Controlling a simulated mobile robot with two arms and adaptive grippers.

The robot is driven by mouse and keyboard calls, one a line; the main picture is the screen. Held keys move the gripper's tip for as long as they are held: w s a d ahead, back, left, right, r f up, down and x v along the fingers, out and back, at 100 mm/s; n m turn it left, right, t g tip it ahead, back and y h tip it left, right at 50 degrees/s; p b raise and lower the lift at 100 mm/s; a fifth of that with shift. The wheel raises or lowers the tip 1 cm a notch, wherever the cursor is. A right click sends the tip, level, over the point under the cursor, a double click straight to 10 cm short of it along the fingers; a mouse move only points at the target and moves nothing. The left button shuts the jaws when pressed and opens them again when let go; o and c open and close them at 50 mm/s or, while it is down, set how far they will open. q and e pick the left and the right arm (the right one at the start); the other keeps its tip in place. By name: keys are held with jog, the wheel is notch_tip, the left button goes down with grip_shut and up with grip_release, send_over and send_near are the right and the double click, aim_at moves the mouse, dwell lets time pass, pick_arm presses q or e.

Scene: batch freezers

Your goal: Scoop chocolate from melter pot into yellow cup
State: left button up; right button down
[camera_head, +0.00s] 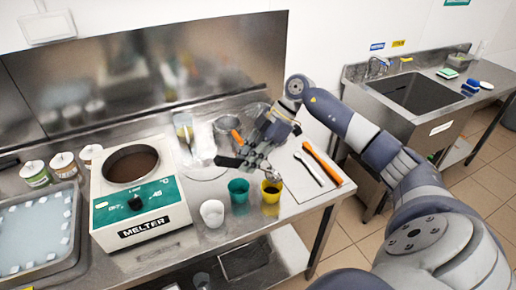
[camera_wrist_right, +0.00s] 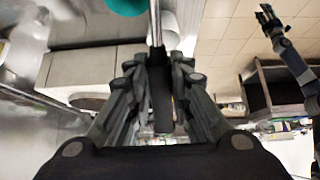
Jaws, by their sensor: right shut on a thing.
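The melter (camera_head: 140,206) stands on the steel counter at left, with dark brown chocolate in its round pot (camera_head: 132,164). The yellow cup (camera_head: 271,196) stands upright on the counter to its right. Its inside looks dark; I cannot tell whether from chocolate or shadow. My right gripper (camera_head: 250,157) is above and just behind the teal and yellow cups, shut on a scoop. The scoop's black handle (camera_wrist_right: 162,100) and metal shaft (camera_wrist_right: 155,25) show in the right wrist view. Its bowl is unclear. My left gripper (camera_wrist_right: 267,17) shows small in that view, its fingers unclear.
A teal cup (camera_head: 239,191) stands close left of the yellow cup, and a white cup (camera_head: 212,213) beside the melter. Orange and white utensils (camera_head: 322,163) lie at right. A metal bowl (camera_head: 226,128) sits behind. A tray (camera_head: 73,247) is at far left.

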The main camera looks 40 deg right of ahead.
jog(key=a+f+h+p, duration=0.1)
jog(key=a+f+g+h+p, duration=0.1)
jog(key=h, duration=0.1)
jog(key=shift+w+a+h, duration=0.3)
jog(key=shift+w+a, duration=0.1)
jog(key=h+p, duration=0.1)
jog(key=a+f+h+p, duration=0.1)
jog(key=h+p, duration=0.1)
jog(key=shift+w+a+f+g, duration=0.15)
jog(key=shift+a+f+g, duration=0.15)
